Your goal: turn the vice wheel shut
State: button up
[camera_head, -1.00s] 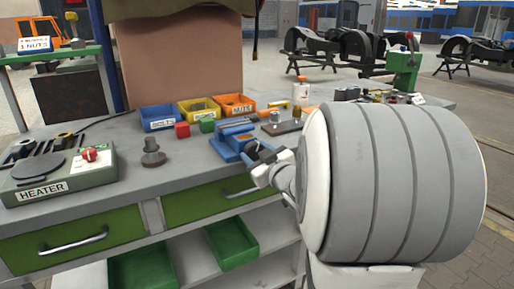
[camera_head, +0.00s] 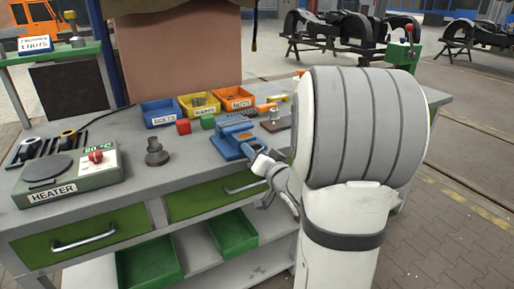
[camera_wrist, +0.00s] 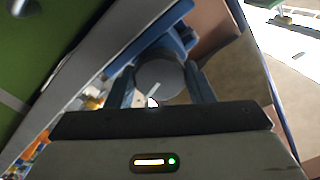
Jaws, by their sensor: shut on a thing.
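The blue vice (camera_head: 232,137) stands at the front edge of the grey workbench, and part of its blue body (camera_wrist: 172,22) shows in the wrist view. The vice wheel is a round grey disc (camera_wrist: 160,76) between my two fingers in the wrist view. My gripper (camera_wrist: 162,88) is shut on it, one finger at each side. In the head view my gripper (camera_head: 262,163) is at the front end of the vice, where it hides the wheel. How far apart the vice jaws are is too small to tell.
A dark stepped part (camera_head: 156,152) and the heater (camera_head: 68,178) are to the left. Green drawers and open shelves lie below.

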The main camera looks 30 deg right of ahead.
jog(key=shift+m+p, duration=4.4)
jog(key=shift+m, duration=4.4)
jog(key=shift+f, duration=0.1)
jog(key=o, duration=1)
